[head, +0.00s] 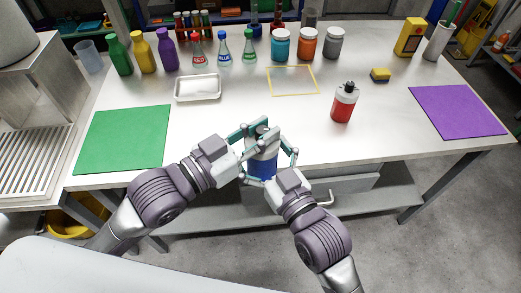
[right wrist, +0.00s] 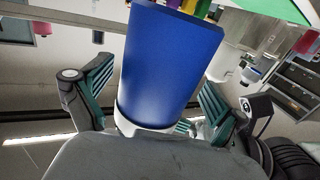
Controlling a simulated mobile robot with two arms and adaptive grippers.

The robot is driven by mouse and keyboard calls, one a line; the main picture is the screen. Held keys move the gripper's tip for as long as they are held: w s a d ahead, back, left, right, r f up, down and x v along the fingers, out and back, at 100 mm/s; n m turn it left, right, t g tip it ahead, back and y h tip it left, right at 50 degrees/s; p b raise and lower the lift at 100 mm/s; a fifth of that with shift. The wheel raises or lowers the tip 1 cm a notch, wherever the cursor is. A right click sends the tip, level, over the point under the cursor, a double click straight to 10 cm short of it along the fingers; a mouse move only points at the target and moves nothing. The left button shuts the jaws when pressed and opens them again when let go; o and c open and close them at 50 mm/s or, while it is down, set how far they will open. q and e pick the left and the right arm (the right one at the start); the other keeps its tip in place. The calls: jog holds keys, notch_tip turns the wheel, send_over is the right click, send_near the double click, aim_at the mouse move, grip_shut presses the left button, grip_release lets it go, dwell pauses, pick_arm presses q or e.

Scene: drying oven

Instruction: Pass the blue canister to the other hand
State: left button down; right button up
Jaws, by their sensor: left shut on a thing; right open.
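The blue canister (head: 263,168), with a pale upper part and a blue lower part, is held in the air in front of the table's near edge. My left gripper (head: 254,133) is shut on its upper part. My right gripper (head: 269,169) is open at the lower part, with fingers on both sides. In the right wrist view the blue canister (right wrist: 170,65) stands between the teal fingers of the right gripper (right wrist: 155,100), with gaps visible at the sides. Contact between the right fingers and the canister cannot be made out.
A green mat (head: 124,139) lies left on the white table and a purple mat (head: 457,109) right. A red bottle (head: 343,108), a white tray (head: 198,88) and a yellow outline (head: 292,81) are between. Several bottles and jars line the back.

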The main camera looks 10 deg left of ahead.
jog(key=c, duration=1.3)
pick_arm(q)
jog(key=c, duration=0.9)
grip_release()
pick_arm(e)
jog(key=shift+c, duration=0.2)
pick_arm(q)
jog(key=shift+r, duration=0.1)
